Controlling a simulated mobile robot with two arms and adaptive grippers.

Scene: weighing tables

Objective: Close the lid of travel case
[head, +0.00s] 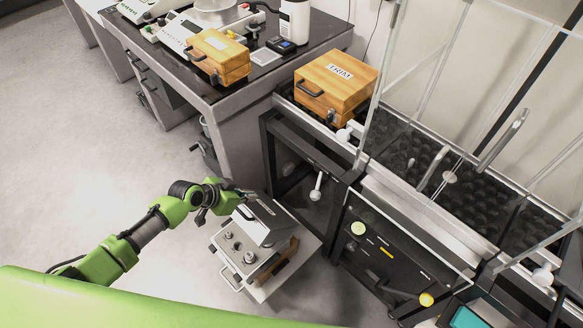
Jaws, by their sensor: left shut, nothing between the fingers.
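The travel case (250,253) sits low on a small light platform, with metal weights (249,257) showing in its grey top. Its grey lid (268,222) stands raised at the far right side of the case. My left gripper (250,194) is shut and empty at the lid's upper left edge. Whether it touches the lid, I cannot tell. The fingertips are small and partly hard to make out. My right gripper is not in view.
A wooden box marked TRIM (337,83) stands on the black bench (297,103) to the right. A smaller wooden case (217,57) sits on the weighing table (215,95) behind. Clear panels rise at the right. The floor (90,170) at left is open.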

